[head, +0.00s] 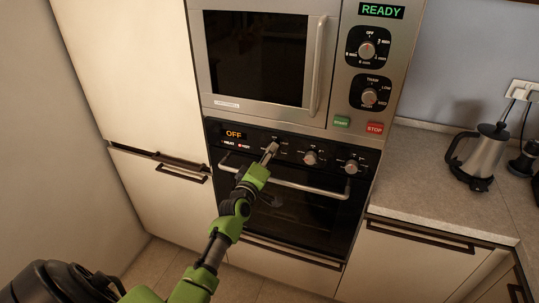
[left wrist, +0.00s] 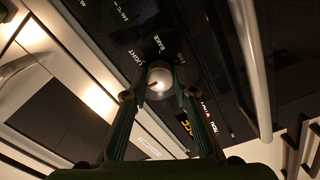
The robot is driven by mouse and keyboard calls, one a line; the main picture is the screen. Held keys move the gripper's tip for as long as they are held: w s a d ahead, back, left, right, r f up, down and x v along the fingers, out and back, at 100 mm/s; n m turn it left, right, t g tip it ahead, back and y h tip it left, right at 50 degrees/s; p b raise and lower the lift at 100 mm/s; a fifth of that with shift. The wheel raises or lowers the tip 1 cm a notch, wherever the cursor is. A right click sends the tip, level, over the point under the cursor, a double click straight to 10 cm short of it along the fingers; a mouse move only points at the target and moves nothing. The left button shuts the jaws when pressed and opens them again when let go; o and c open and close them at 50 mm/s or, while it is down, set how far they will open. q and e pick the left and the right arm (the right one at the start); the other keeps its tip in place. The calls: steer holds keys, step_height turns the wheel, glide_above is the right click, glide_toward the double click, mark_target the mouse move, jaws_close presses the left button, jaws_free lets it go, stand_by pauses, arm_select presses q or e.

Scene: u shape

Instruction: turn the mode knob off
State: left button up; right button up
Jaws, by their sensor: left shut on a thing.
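The mode knob (left wrist: 158,80) is a round silvery knob with a red mark, ringed by white labels such as LIGHT and BAKE on the black oven panel. My left gripper (left wrist: 155,92) is shut on it, one finger on each side. In the head view my left gripper (head: 270,153) reaches the left part of the oven panel and hides most of this knob. The oven display (head: 234,133) reads OFF in orange. The right gripper is not in view.
Two more oven knobs (head: 310,157) sit to the right on the panel. The oven handle (head: 295,181) runs below it. A microwave (head: 262,60) with two dials is above. A kettle (head: 482,155) stands on the right counter (head: 425,185).

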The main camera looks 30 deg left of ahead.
arm_select(q)
steer(key=shift+f, duration=0.1)
stand_by(0.4)
steer(key=o, duration=1.1)
steer(key=v, duration=1.2)
